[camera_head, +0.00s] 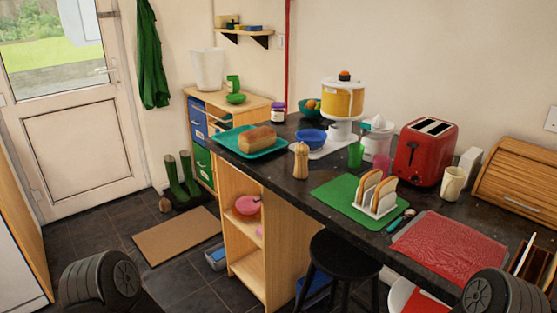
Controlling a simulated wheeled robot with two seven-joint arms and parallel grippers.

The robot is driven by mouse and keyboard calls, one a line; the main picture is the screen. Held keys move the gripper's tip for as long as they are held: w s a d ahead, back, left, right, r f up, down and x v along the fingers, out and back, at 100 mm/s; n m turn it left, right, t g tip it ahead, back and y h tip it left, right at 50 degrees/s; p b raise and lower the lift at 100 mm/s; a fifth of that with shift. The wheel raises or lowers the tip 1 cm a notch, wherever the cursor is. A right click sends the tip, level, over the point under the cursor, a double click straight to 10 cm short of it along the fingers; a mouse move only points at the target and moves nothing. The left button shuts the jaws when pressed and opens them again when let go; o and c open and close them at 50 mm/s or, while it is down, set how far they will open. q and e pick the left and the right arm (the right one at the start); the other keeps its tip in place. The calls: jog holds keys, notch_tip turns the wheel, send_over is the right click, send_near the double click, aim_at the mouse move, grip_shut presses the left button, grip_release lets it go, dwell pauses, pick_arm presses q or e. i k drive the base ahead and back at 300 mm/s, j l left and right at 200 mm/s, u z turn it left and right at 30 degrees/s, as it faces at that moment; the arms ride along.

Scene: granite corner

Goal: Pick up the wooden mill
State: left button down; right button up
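The wooden mill (301,162) is a small light-brown pepper mill with a rounded top. It stands upright on the dark speckled counter (285,187), close to its front edge. It is between the teal tray with the loaf and the green board with the toast rack. Nothing hides it from this side. Neither of my grippers is in view. Only dark, rounded parts of my arms show at the bottom left and bottom right corners.
Near the mill are the teal tray (226,139) with a bread loaf (257,138), a blue bowl (311,138), a green cup (355,155) and the green board (338,204). A red toaster (425,152) stands further right. A black stool (343,254) stands before the counter.

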aim_at(301, 172)
jog(key=i+j, duration=0.95)
jog(key=z, duration=1.5)
jog(key=j, duration=0.05)
